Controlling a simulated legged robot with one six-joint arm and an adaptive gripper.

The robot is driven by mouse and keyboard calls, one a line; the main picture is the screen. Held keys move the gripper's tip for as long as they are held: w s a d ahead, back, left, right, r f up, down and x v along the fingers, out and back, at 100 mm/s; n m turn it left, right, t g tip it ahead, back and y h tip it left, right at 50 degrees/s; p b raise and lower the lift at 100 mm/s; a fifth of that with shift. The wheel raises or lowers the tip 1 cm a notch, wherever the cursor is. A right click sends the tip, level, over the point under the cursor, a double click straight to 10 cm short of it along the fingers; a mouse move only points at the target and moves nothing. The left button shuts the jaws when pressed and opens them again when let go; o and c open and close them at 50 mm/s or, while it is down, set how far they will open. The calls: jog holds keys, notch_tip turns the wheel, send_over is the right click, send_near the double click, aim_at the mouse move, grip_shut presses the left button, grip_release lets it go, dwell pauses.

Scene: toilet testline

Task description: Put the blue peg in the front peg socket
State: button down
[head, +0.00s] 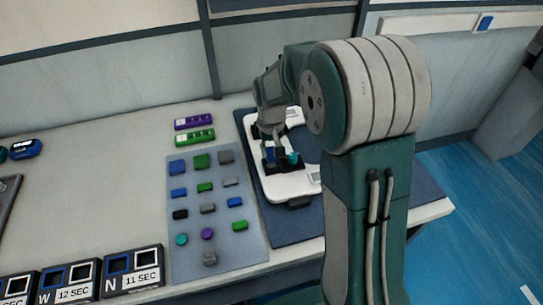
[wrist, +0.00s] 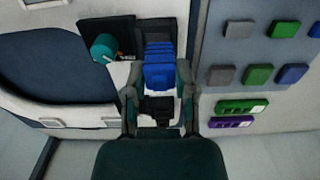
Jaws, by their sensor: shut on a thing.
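A blue peg (head: 270,152) is between the fingers of my gripper (head: 266,136), over a black socket block on the white device (head: 289,186). In the wrist view my gripper (wrist: 158,98) is shut on the blue peg (wrist: 160,70), which is ribbed and lined up with the right part of the black socket block (wrist: 122,24). I cannot tell whether the peg's end is inside a socket or just above it. A teal round peg (wrist: 103,46) stands in the left part of the block; it also shows in the head view (head: 293,158).
A grey-blue mat (head: 235,243) left of the device holds several small blue, green, grey and purple blocks. A purple block (head: 194,121) and a green block (head: 195,137) lie behind it. Timer boxes (head: 132,275) stand at the front left. The table's left middle is clear.

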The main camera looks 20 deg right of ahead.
aim_at(271, 157)
jog(key=shift+w+d+f, duration=0.2)
jog(key=shift+w+f, duration=0.15)
jog(key=shift+f, duration=1.65)
jog(key=shift+c, duration=2.1)
grip_release()
jog(key=shift+f, duration=0.1)
